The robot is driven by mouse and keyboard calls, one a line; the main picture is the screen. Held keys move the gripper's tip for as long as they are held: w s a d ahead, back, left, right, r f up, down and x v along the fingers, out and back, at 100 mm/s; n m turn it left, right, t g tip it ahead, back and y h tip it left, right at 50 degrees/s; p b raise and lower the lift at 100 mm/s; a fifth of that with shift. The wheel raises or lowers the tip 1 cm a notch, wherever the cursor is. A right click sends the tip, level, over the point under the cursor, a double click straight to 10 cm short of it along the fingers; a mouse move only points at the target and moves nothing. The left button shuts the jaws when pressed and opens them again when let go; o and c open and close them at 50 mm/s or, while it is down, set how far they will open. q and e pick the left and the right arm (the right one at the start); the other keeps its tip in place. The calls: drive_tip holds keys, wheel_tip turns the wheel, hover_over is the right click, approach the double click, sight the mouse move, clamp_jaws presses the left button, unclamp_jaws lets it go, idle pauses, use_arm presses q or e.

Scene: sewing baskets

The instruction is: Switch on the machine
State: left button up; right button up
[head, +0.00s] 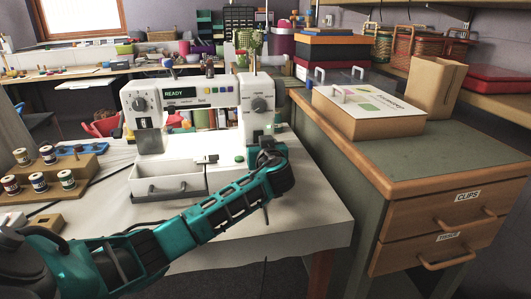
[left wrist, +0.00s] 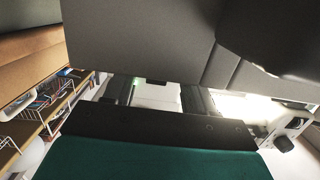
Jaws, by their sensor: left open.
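The white sewing machine (head: 190,110) stands on the white table, its display (head: 187,92) lit green with the word READY. A green round button (head: 239,160) is on its base at the right. My left arm reaches across the table front, and its gripper (head: 266,146) is close to the lower right end of the machine. I cannot tell whether it touches. In the left wrist view the gripper (left wrist: 162,97) has its two dark fingers apart, with a pale surface and a small green glow between them. The machine's power switch is not visible. My right gripper is out of view.
Several thread spools stand on a wooden rack (head: 48,178) at the left. A green-topped cabinet (head: 410,155) with drawers stands close on the right and carries a white-lidded box (head: 370,112). The front right of the white table (head: 310,215) is clear.

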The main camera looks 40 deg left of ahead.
use_arm(q)
drive_tip(key=p+v, duration=0.1)
drive_tip(key=v, duration=1)
drive_tip(key=shift+s+d, duration=0.2)
drive_tip(key=shift+d, duration=0.1)
